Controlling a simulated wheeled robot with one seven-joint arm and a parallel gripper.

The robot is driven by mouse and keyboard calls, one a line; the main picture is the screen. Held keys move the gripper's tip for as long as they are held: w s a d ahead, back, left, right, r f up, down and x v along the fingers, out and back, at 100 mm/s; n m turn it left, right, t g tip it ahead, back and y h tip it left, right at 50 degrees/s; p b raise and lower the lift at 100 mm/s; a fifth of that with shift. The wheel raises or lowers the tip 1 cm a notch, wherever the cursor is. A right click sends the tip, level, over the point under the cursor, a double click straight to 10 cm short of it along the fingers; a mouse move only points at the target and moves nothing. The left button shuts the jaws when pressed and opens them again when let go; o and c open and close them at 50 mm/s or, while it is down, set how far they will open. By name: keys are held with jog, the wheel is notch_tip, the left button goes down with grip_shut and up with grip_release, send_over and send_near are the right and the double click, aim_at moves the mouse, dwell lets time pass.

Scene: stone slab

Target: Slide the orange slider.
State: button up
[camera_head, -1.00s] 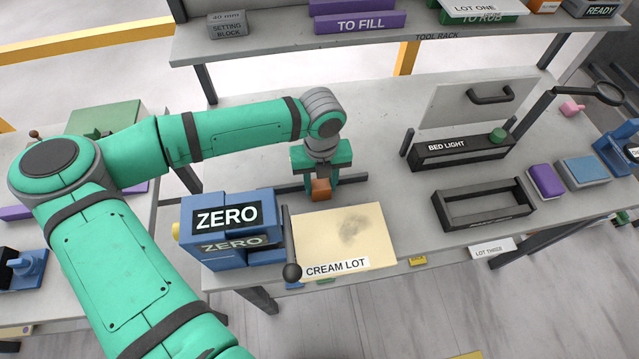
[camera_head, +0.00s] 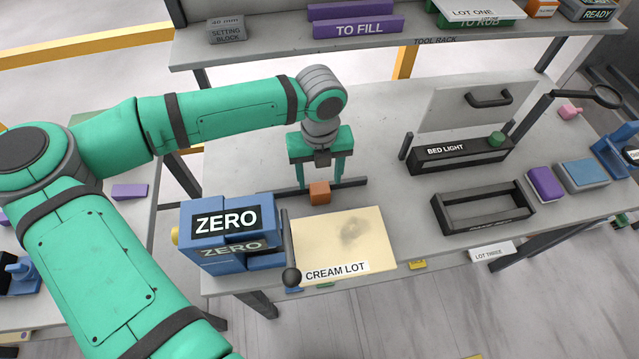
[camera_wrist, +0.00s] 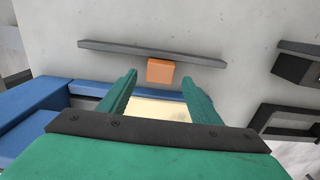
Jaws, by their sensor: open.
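The orange slider (camera_head: 320,192) is a small block on a dark rail (camera_head: 346,184) lying on the grey slab, just behind the cream panel. My gripper (camera_head: 321,180) is open, its green fingers pointing down above and behind the slider, apart from it as far as I can tell. In the wrist view the slider (camera_wrist: 161,70) sits against the rail (camera_wrist: 120,49), beyond the gap between the two open fingertips (camera_wrist: 158,82). Nothing is between the fingers.
The blue ZERO block (camera_head: 228,230) stands left of the rail. The BED LIGHT box (camera_head: 460,150) and an open black frame (camera_head: 484,208) are to the right.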

aim_at(320, 188)
jog(key=shift+r, duration=2.6)
